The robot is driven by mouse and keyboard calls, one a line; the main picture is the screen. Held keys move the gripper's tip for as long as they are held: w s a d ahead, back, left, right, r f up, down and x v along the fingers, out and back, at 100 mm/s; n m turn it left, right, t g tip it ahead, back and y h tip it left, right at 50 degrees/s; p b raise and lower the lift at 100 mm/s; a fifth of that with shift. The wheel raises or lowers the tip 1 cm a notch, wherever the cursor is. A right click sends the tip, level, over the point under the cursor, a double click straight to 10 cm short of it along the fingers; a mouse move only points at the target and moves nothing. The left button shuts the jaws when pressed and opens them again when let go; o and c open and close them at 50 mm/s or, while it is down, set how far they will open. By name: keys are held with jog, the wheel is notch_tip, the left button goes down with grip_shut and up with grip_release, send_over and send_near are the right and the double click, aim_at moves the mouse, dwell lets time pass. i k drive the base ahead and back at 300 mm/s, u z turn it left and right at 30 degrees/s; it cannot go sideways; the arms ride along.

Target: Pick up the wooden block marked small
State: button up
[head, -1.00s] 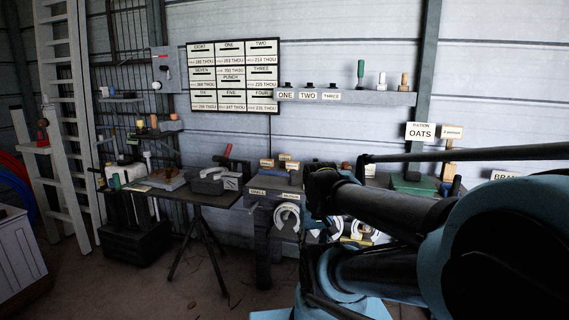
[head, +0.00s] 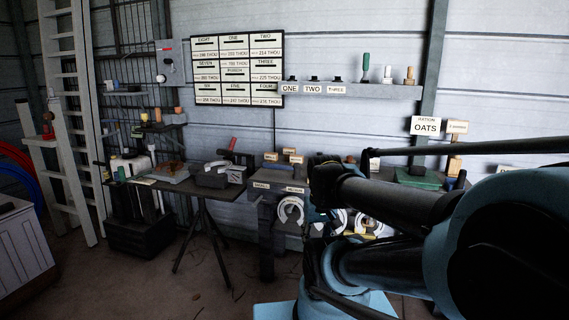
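Several small wooden blocks with pale labels stand together on the dark bench (head: 262,175) in the middle of the head view. One is at the left (head: 271,156), one at the back (head: 289,151) and one at the right front (head: 296,160). Their labels are too small to read, so I cannot tell which is marked small. A plate on the bench's front edge seems to read SMALL (head: 261,185), with another beside it (head: 294,190). My arm reaches in from the right and ends beside the blocks in the picture; my gripper cannot be made out.
A table with an anvil-like grey tool (head: 212,178) stands left of the bench. Horseshoes (head: 290,209) hang on the bench front. A wall shelf (head: 350,91) holds several tools. A ladder (head: 75,110) leans at left. Floor in front is clear.

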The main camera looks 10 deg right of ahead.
aim_at(270, 158)
jog(key=z, duration=0.35)
jog(key=i, duration=1.15)
jog(key=u, duration=0.3)
